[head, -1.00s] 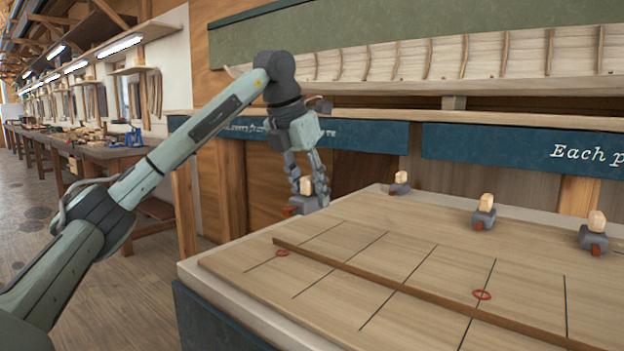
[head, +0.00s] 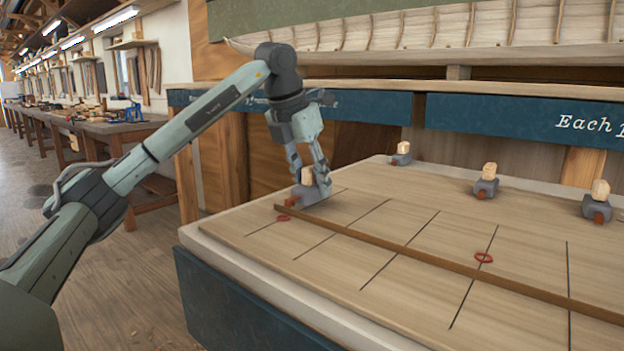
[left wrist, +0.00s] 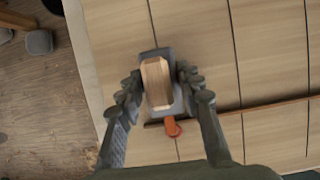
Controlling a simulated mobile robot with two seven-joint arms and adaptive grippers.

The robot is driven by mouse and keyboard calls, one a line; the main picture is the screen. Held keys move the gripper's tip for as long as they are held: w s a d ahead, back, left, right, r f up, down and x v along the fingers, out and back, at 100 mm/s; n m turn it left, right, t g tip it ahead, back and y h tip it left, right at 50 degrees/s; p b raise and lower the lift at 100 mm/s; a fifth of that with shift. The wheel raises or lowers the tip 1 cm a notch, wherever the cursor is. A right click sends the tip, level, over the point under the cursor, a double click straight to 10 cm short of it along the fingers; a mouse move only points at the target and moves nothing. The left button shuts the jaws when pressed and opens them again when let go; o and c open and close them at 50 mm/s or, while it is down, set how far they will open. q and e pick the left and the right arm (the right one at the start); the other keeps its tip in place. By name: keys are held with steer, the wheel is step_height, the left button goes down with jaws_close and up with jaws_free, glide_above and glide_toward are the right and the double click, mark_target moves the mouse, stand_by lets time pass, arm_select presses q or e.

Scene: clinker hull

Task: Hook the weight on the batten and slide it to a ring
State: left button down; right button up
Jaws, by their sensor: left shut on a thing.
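My left gripper (head: 308,178) is shut on a grey weight (head: 316,190) with a pale wooden knob and an orange-red hook. In the left wrist view the weight's wooden knob (left wrist: 156,82) sits between the fingers, and its orange hook (left wrist: 171,126) lies over the dark strip of the batten. The batten (head: 400,250) is a long thin brown strip running across the board (head: 340,265). The weight is at the batten's far left end; whether the hook touches it I cannot tell. One red ring (head: 283,217) lies just in front of that end; another red ring (head: 484,257) lies farther right by the batten. My right gripper is not in view.
Black lines cross the board. A workbench (head: 110,130) stands far left.

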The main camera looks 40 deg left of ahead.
arm_select(q)
steer(key=shift+r, duration=0.15)
stand_by(0.6)
steer(key=shift+f, duration=0.55)
stand_by(0.4)
stand_by(0.6)
steer(key=shift+s, duration=0.9)
steer(key=shift+f, duration=0.15)
stand_by(0.8)
steer(key=c, duration=1.1)
jaws_free()
steer(key=shift+o, duration=0.9)
steer(key=shift+f, duration=0.15)
